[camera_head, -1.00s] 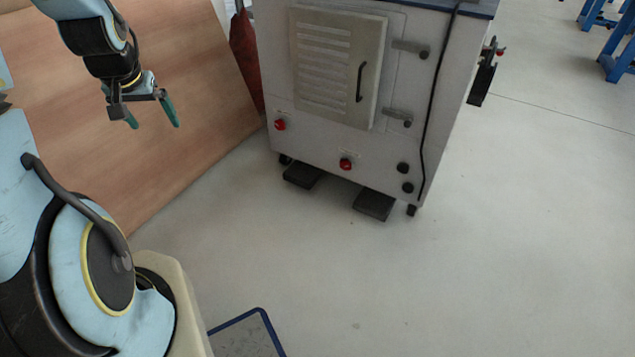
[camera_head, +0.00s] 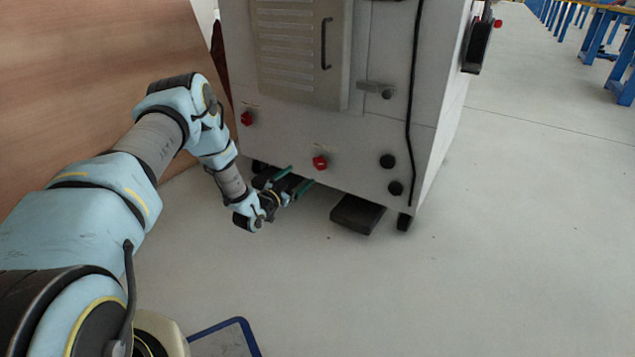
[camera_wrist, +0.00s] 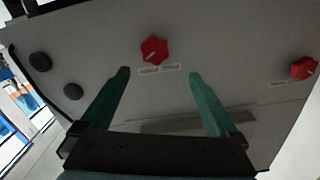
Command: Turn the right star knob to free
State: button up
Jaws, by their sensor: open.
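The right star knob (camera_head: 320,162) is red and sits low on the front of the grey cabinet. In the wrist view, which shows the panel upside down, the knob (camera_wrist: 153,51) is just beyond and between my fingertips, with a pale pointer line and a label strip beside it. My gripper (camera_head: 300,176) is open and empty, just below and left of the knob in the head view. Its green fingers (camera_wrist: 159,74) do not appear to touch the knob. The left red star knob (camera_head: 247,118) is also visible, at the right edge of the wrist view (camera_wrist: 303,67).
Two round black knobs (camera_head: 387,161) are on the panel right of the red one. A louvred door with a dark handle (camera_head: 326,44) is above. A black cable (camera_head: 413,95) hangs down the front. A dark block (camera_head: 358,213) lies under the cabinet. The floor in front is clear.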

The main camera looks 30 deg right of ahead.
aim_at(318, 165)
jog(key=shift+h, duration=0.3)
jog(key=b+x, duration=0.1)
jog(key=x, duration=0.2)
jog(key=f+b+x, duration=0.1)
jog(key=b+x, duration=0.1)
jog(key=x, duration=0.1)
jog(key=b+x, duration=0.1)
jog(key=x, duration=0.2)
jog(key=shift+s+d+f+b, duration=0.15)
jog(key=shift+d+f+b, duration=0.15)
jog(key=shift+d, duration=0.25)
jog(key=shift+w+d+r, duration=0.2)
jog(key=shift+w+d, duration=0.05)
jog(key=shift+d, duration=0.15)
jog(key=c, duration=1.4)
jog(key=shift+o, duration=0.2)
